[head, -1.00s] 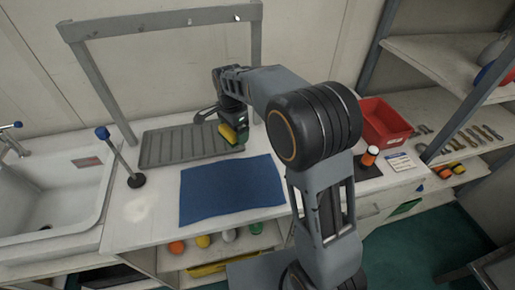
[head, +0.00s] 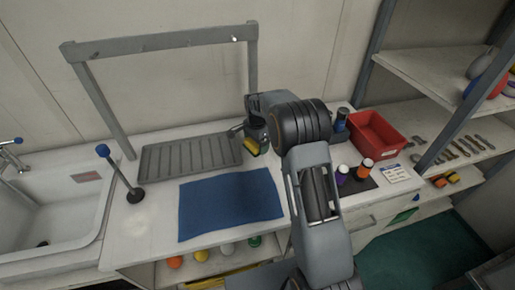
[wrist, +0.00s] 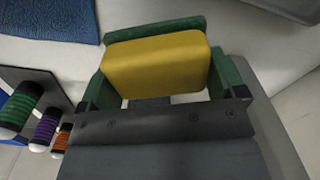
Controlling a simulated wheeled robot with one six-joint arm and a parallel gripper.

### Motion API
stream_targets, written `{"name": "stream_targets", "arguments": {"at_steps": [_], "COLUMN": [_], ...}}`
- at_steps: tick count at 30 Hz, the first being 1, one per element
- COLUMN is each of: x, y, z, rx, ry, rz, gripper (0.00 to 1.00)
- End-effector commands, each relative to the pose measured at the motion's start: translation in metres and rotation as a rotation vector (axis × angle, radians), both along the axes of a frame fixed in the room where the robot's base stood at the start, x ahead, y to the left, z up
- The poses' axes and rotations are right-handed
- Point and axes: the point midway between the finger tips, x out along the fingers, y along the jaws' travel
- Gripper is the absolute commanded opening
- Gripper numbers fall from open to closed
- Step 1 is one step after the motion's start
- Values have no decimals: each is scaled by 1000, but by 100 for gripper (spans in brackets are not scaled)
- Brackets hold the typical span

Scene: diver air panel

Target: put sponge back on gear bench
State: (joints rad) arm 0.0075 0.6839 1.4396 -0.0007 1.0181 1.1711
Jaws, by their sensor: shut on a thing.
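My gripper (wrist: 160,95) is shut on the sponge (wrist: 155,65), a yellow block with a green layer along its far side in the wrist view. The sponge shows in the head view (head: 251,146) as a small yellow and green piece at my gripper (head: 256,138). It is over the back of the white gear bench (head: 165,242), just right of the grey ribbed tray (head: 190,155) and behind the blue mat (head: 230,203). I cannot tell whether the sponge touches the bench. My arm hides part of the bench.
Bottles with purple (head: 342,175) and orange (head: 365,168) bands stand on a dark pad at the right. A red bin (head: 375,133) is behind them. A grey frame (head: 160,43) rises over the tray. The sink (head: 50,205) is at the left. The bench left of the blue mat is mostly clear.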

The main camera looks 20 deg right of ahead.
Motion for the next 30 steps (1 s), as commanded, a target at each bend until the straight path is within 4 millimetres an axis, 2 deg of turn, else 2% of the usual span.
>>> {"name": "stream_targets", "arguments": {"at_steps": [4, 11, 23, 24, 26, 30], "x": [4, 4, 4, 4, 4, 4], "y": [-6, -6, -6, -6, -6, -6], "z": [-9, -38, -44, -42, -42, -42], "rx": [0, 0, 0, 0, 0, 0], "ry": [1, 1, 0, 0, 0, 0], "rz": [-1, 1, 0, 0, 0, 0], "gripper": [64, 64, 64, 93, 99, 100]}}
